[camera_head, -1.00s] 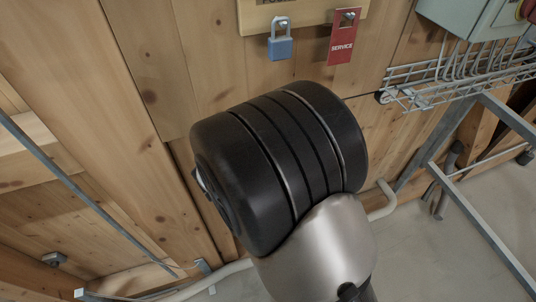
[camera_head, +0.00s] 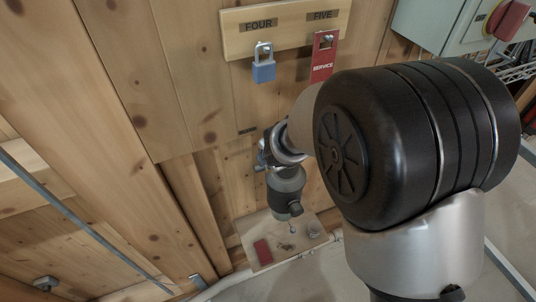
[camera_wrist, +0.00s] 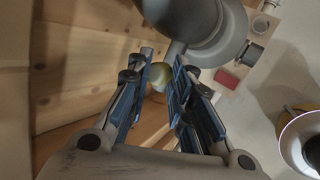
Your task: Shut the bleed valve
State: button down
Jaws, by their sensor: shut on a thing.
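My gripper (camera_wrist: 163,68) shows in the wrist view with its two blue-padded fingers closed in around a small part. A grey rounded body (camera_wrist: 195,22) stands just beyond the fingertips. My fingertips are too small and covered to make out clearly there.
A board marked FOUR and FIVE (camera_head: 290,28) carries a blue padlock (camera_head: 263,70) and a red SERVICE tag (camera_head: 324,62). A small wooden shelf (camera_head: 245,228) below holds a red block (camera_head: 262,252) and small parts. A grey cabinet (camera_head: 435,25) is at upper right.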

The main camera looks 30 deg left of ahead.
dwell(0.5)
jog(key=c, duration=1.4)
grip_release()
jog(key=v, duration=0.7)
jog(key=shift+d+r, duration=0.15)
jog(key=shift+r, duration=0.05)
